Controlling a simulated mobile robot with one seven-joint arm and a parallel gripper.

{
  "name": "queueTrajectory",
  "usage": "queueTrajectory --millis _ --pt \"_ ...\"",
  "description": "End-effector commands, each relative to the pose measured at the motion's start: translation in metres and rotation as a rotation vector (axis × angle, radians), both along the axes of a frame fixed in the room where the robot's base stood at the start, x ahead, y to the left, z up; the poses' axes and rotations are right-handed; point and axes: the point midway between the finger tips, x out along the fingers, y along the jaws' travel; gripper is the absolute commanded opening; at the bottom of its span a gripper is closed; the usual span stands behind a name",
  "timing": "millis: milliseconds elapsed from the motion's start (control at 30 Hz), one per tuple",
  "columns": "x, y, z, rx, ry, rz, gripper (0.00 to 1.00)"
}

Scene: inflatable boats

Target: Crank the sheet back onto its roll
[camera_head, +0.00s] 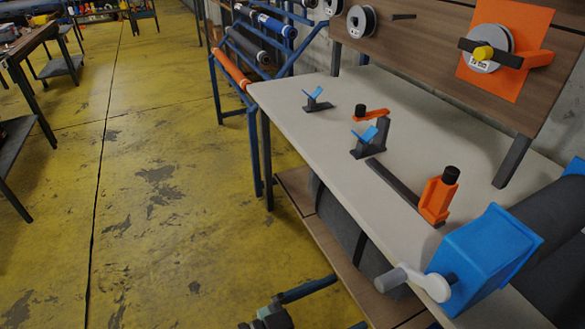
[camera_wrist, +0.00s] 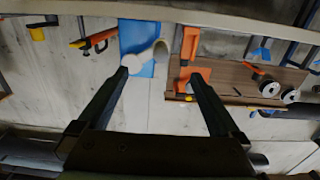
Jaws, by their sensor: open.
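In the head view a blue housing (camera_head: 487,258) stands at the table's near right end. A pale crank (camera_head: 427,283) with a grey grip (camera_head: 391,279) sticks out from its left side. A dark grey roll (camera_head: 555,212) lies behind the housing; how much sheet hangs loose is not clear. My gripper (camera_wrist: 160,77) is open in the wrist view, with nothing between its two dark fingers. Beyond the fingers that view shows a blue panel (camera_wrist: 138,36) with a pale round piece; I cannot tell whether this is the crank housing. No gripper is clearly recognisable in the head view.
The pale table (camera_head: 310,130) bears an orange upright piece (camera_head: 437,195) and small blue-topped stands (camera_head: 368,136). A wooden board (camera_head: 425,50) with spools rises behind it. Another grey roll (camera_head: 343,236) lies beneath. The yellow floor (camera_head: 150,190) at left is mostly clear.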

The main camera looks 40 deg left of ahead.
Motion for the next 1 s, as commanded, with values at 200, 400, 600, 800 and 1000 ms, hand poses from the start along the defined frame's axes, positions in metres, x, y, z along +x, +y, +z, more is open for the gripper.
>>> queueTrajectory --millis 200,400,600,800,1000 --pt "0.0 -0.001 -0.005 -0.008 -0.015 0.001 1.0" --pt "0.019 -0.008 -0.004 -0.007 -0.016 0.0 1.0" --pt "0.042 -0.016 -0.004 -0.007 -0.014 0.0 1.0" --pt "0.065 -0.025 -0.006 -0.005 -0.015 0.0 1.0" --pt "0.086 -0.033 -0.008 -0.006 -0.016 0.0 1.0"
